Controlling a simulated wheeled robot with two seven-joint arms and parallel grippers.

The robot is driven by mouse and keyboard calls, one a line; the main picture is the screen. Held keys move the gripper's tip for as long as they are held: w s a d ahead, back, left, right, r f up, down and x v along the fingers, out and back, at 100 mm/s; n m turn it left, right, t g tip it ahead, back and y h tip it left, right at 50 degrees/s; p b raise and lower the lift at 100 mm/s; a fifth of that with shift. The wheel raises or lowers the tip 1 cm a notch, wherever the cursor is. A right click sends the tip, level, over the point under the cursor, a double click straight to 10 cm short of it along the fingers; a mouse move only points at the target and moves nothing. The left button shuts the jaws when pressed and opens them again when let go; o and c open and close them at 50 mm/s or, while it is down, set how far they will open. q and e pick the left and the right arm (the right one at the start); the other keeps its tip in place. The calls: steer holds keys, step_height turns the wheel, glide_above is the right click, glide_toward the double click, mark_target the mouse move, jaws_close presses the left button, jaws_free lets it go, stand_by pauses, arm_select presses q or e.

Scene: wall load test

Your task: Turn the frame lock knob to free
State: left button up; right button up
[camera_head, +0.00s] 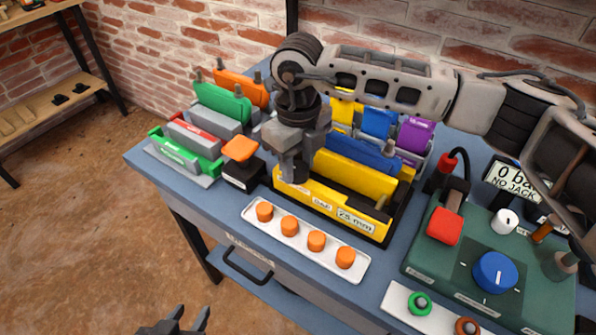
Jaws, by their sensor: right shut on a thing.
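No label naming the frame lock knob is readable. An orange knob-like piece (240,149) sits on a small black block with a white label, at the left end of the yellow frame (335,208), marked 25 mm. My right gripper (293,172) points down at the frame's left end, just right of the orange piece and apart from it. It is shut on what looks like a dark post there, mostly hidden by the fingers. My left gripper (186,321) is at the bottom edge, its fingertips apart and empty, far from the bench items.
A white strip with several orange pegs (316,241) lies in front of the frame. Coloured blocks stand behind and left. A green box (455,272) with a blue knob (495,272) and red lever (444,226) is at right, near a display reading 0 bar, NO JACK.

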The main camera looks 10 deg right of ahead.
steer(key=n+b, duration=0.1)
steer(key=n, duration=0.1)
steer(key=n+b, duration=0.1)
steer(key=b, duration=0.1)
steer(key=shift+f+n, duration=0.2)
steer(key=shift+n, duration=0.2)
steer(key=n+b, duration=0.2)
steer(key=shift+n, duration=0.3)
steer(key=shift+r+n+b, duration=0.1)
steer(key=shift+n+b, duration=0.95)
steer(key=shift+n, duration=0.15)
arm_select(q)
steer(key=shift+w+d+f+n+t+h+b, duration=0.1)
steer(key=shift+d+f+n+t+h+b, duration=0.1)
steer(key=shift+f, duration=0.3)
steer(key=shift+w+d+f+n+t+h+b, duration=0.1)
steer(key=shift+w+d+f+t+b, duration=0.1)
steer(key=shift+f, duration=0.25)
steer(key=shift+w+d+f+n+t+h+b, duration=0.1)
steer(key=shift+d+f+b, duration=0.1)
steer(key=shift+f, duration=0.3)
arm_select(e)
steer(key=shift+r+n, duration=0.15)
steer(key=shift+n, duration=1.05)
arm_select(q)
steer(key=shift+r, duration=0.15)
